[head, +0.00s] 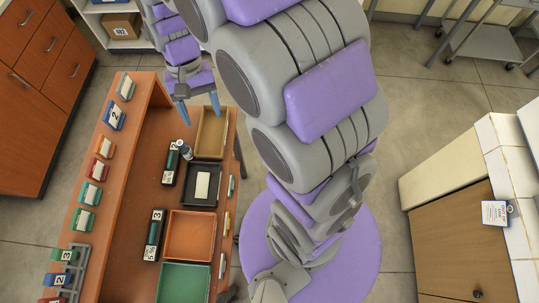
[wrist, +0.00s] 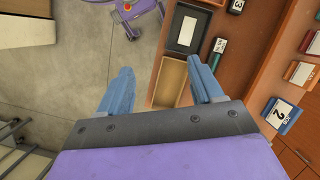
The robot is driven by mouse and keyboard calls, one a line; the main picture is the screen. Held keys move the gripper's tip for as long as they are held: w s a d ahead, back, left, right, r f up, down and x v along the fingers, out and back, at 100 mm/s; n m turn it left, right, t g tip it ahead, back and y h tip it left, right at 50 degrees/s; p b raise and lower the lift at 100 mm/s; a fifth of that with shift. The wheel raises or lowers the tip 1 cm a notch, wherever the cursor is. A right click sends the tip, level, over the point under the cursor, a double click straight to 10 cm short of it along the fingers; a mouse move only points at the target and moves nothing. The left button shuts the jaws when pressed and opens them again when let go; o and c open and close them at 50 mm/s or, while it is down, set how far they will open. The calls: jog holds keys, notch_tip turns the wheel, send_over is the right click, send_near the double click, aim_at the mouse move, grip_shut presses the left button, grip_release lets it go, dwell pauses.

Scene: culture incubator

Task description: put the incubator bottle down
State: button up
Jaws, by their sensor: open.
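My gripper (head: 199,108) is open, with its blue fingers spread and nothing between them. It hangs above the far end of the wooden desk, close to the tan tray (head: 211,134). In the wrist view my gripper (wrist: 161,68) has the tan tray (wrist: 169,81) between and beyond its fingers. A small dark and pale bottle (head: 186,151) is on the desk just left of the tan tray, apart from the fingers. It also shows small in the wrist view (wrist: 214,60), partly beside the right finger. I cannot tell its label.
A black tray (head: 200,184), an orange tray (head: 190,236) and a green tray (head: 184,284) line the desk. A raised shelf edge (head: 128,150) carries several coloured boxes.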

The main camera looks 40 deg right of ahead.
jog(key=s+d+r+n, duration=0.1)
jog(key=s+d, duration=0.1)
jog(key=s, duration=0.8)
jog(key=s+d+r+n+t+h, duration=0.1)
jog(key=s+d+r, duration=0.1)
jog(key=s, duration=0.8)
jog(key=shift+s+d+r+n, duration=0.15)
jog(key=shift+s+d+n, duration=0.25)
jog(key=shift+d, duration=0.15)
